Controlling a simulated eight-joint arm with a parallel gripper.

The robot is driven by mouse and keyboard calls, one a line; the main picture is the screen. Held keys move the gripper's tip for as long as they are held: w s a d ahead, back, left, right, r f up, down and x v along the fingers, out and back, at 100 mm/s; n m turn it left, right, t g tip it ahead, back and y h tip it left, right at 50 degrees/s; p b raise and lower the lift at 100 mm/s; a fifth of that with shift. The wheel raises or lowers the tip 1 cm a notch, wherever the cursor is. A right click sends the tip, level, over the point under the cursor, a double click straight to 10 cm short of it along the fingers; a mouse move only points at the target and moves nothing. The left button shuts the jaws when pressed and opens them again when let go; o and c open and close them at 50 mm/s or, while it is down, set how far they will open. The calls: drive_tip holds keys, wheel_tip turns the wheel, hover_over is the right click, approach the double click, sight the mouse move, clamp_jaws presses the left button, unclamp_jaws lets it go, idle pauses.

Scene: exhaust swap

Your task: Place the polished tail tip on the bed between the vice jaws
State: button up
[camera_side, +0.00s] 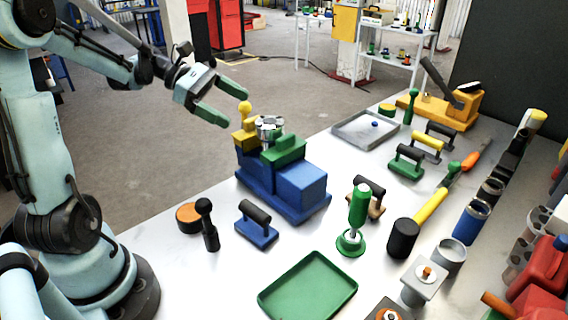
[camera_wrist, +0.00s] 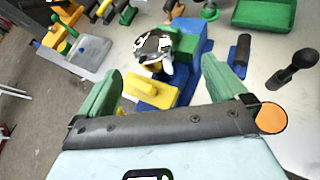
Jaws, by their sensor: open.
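The polished tail tip (camera_side: 270,127) is a shiny chrome piece at the vice, between the yellow jaw (camera_side: 244,138) and the green jaw (camera_side: 284,150). Its lower part is hidden by the jaws, so I cannot tell how it sits on the bed. The vice has a blue body (camera_side: 300,188). In the wrist view the tail tip (camera_wrist: 153,45) shows beyond the yellow jaw (camera_wrist: 150,91). My gripper (camera_side: 227,100) is open and empty, above and to the left of the vice, apart from the tail tip. Its green fingers (camera_wrist: 163,72) also show in the wrist view.
A green tray (camera_side: 308,287) lies at the front and a grey tray (camera_side: 367,129) behind the vice. A blue-based handle (camera_side: 257,224), a black knobbed tool (camera_side: 207,225) and a green plunger-like tool (camera_side: 358,215) stand near the vice. Several containers line the right side.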

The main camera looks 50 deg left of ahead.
drive_tip(key=s+d+f+m+y, duration=0.1)
drive_tip(key=s+d+m+y, duration=0.1)
drive_tip(key=m, duration=0.4)
drive_tip(key=s+d+f+m+y, duration=0.2)
drive_tip(key=d+m+y, duration=0.2)
drive_tip(key=d+m, duration=0.2)
drive_tip(key=s+d+f+m+g+y, duration=0.1)
drive_tip(key=s+d+m+y, duration=0.1)
drive_tip(key=d+m, duration=0.3)
drive_tip(key=shift+s+d+f+m+y, duration=0.1)
drive_tip(key=shift+f+m+y, duration=0.15)
drive_tip(key=shift+m, duration=0.5)
drive_tip(key=shift+f+m+y, duration=0.1)
drive_tip(key=shift+m+y, duration=0.25)
drive_tip(key=shift+m, duration=0.4)
drive_tip(key=m, duration=0.3)
drive_tip(key=shift+s+d+m+t+y, duration=0.2)
drive_tip(key=shift+d+m+t+y, duration=0.1)
drive_tip(key=shift+t+y, duration=0.1)
